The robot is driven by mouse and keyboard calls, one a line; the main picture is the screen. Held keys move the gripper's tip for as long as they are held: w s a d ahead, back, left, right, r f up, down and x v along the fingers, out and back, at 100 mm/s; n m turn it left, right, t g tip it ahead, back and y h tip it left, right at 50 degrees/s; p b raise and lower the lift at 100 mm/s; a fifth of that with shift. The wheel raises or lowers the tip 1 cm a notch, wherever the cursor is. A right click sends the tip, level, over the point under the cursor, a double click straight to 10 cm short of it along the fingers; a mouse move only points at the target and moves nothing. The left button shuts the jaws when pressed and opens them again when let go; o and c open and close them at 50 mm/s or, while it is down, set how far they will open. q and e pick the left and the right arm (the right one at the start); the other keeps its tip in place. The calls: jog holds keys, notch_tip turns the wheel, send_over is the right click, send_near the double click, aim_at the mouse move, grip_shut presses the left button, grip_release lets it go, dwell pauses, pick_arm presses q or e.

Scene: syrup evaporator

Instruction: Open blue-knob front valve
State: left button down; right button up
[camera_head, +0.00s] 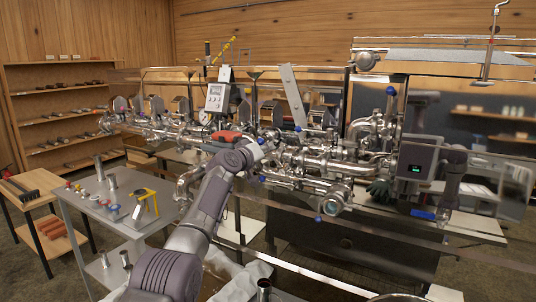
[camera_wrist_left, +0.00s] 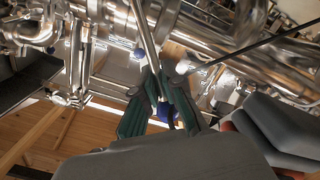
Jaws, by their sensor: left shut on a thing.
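The blue knob (camera_wrist_left: 165,113) of a valve shows between the dark green fingers of my left gripper (camera_wrist_left: 164,92) in the left wrist view. My left gripper is shut on it. In the head view my left arm reaches in from the bottom to the front of the steel pipework (camera_head: 300,158). Its wrist hides the fingers and the held knob there. Other blue knobs show on the pipes, one (camera_head: 318,218) low at the front and one (camera_head: 391,90) high at the right.
A grey side table (camera_head: 92,212) with small coloured parts and a yellow-handled piece (camera_head: 144,203) stands at the left. Pipes and fittings crowd closely around my left gripper. Another blue knob (camera_wrist_left: 138,54) shows near it.

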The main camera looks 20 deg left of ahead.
dwell(0.3)
pick_arm(q)
jog(key=c, duration=1.2)
grip_release()
jog(key=shift+c, duration=0.2)
jog(key=shift+s+a, duration=0.1)
jog(key=shift+s, duration=0.05)
jog(key=v, duration=1.1)
jog(key=shift+s, duration=0.4)
